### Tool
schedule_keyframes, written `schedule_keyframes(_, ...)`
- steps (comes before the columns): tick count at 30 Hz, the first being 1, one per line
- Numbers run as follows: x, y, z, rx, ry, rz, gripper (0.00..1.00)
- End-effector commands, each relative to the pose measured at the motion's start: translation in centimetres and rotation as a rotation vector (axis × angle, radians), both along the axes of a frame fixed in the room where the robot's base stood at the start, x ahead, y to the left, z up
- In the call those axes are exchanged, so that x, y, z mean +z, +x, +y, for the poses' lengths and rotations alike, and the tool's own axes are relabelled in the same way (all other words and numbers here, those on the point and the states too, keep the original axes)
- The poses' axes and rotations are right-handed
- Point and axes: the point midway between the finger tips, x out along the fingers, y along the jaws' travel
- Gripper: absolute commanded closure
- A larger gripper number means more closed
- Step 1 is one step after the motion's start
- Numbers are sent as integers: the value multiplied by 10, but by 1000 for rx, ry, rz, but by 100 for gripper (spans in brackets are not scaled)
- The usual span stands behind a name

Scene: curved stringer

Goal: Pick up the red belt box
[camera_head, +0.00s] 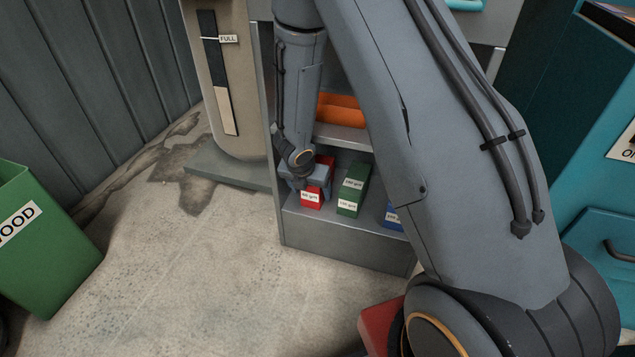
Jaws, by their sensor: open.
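The red belt box (312,198) stands on the lowest shelf of a grey shelf unit (335,237), at the left end, with a white label on its front. My gripper (305,182) is open and right at the red box, covering part of its upper front and left side. Whether the fingers touch the box or lie on both sides of it cannot be told from this view.
A green box (353,187) stands just right of the red one, and a blue box (393,216) is further right, partly hidden by my arm. An orange object (341,108) lies on the shelf above. A green wood bin (40,245) stands on the floor at left.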

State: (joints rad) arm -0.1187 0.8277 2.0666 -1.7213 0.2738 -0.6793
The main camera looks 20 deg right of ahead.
Motion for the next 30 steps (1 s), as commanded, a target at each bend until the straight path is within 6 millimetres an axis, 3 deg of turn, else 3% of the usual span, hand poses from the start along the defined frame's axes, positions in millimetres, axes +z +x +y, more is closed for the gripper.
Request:
schedule_keyframes(3,-8,1,-1,1,-1,2,28)
schedule_keyframes(11,-8,1,-1,1,-1,2,30)
schedule_keyframes(20,-8,1,-1,1,-1,2,80)
schedule_keyframes(30,-6,1,0,2,-1,0,83)
